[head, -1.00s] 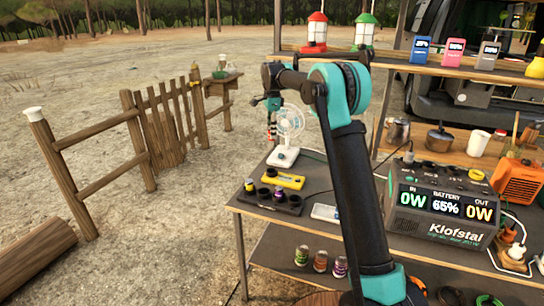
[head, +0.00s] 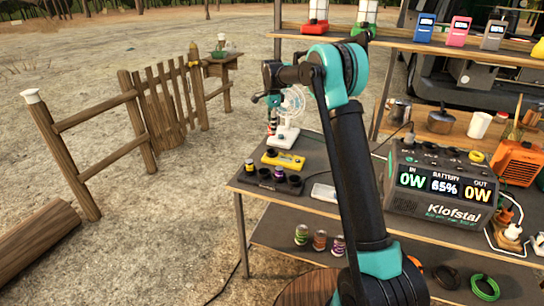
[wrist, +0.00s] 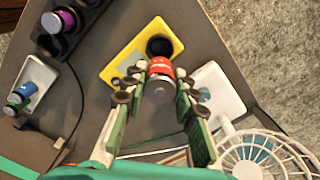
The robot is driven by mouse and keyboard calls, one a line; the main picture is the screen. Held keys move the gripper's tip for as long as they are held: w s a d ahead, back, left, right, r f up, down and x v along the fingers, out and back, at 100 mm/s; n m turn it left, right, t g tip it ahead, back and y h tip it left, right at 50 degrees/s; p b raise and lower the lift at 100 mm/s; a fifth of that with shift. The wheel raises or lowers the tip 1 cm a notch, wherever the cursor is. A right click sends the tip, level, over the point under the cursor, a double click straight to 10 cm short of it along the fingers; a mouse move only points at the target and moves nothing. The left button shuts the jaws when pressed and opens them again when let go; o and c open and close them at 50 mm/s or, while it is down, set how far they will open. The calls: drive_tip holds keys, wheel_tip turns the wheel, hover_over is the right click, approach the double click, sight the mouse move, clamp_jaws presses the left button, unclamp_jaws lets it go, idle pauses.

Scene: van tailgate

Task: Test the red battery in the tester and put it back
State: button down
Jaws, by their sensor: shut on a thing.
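My gripper (wrist: 155,83) is shut on the red battery (wrist: 160,70), which points down. In the head view my gripper (head: 271,106) and the red battery (head: 271,128) are above the table, beside the fan. The yellow tester (wrist: 122,72) lies below, with a round black well (wrist: 160,47) and a grey display. In the wrist view the battery overlaps the tester's edge near the well; I cannot tell the height between them. The tester also shows in the head view (head: 284,159). A black holder (head: 292,186) stands in front of it, with a purple battery (wrist: 65,20) in it.
The white fan (wrist: 260,155) stands close to my gripper. A white tray (wrist: 40,72) holds blue and green batteries. A large power station (head: 440,190) stands to the right. Several cans (head: 319,241) stand on the lower shelf.

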drive_tip(key=shift+f, duration=3.6)
drive_tip(key=shift+f, duration=0.3)
drive_tip(key=shift+f, duration=0.35)
drive_tip(key=shift+s+f, duration=0.1)
drive_tip(key=shift+f, duration=0.85)
drive_tip(key=c, duration=1.1)
unclamp_jaws()
drive_tip(key=shift+f, duration=0.1)
drive_tip(key=shift+c, duration=0.2)
wheel_tip(320, 180, up, 12)
drive_tip(key=shift+r, duration=0.1)
